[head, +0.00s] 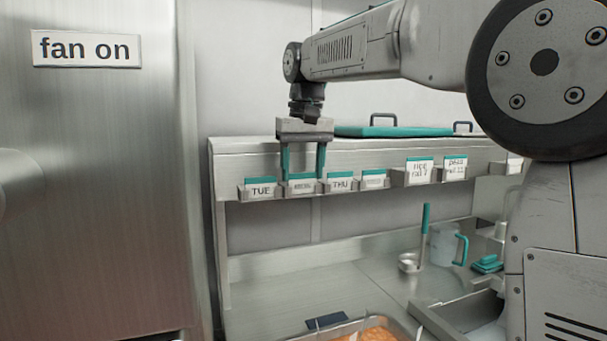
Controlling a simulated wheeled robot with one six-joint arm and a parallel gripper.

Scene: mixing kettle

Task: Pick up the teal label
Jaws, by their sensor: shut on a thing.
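Several white labels with teal top bands stand in small metal holders along the front edge of a steel shelf. My gripper (303,177) points down at the second label from the left, with one teal finger at each side of it. It is shut on this teal label (302,186), which is still at its holder. The print on it is too small to read. The label at its left reads "TUE" (260,187), and the one at its right reads "THU" (341,182).
More labels (420,170) stand farther right along the shelf (240,160). A teal lid (393,132) lies on top behind my gripper. Below are a ladle (411,262), a jug (443,243) and a tray of orange food (318,335). A steel cabinet marked "fan on" (100,200) fills the left.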

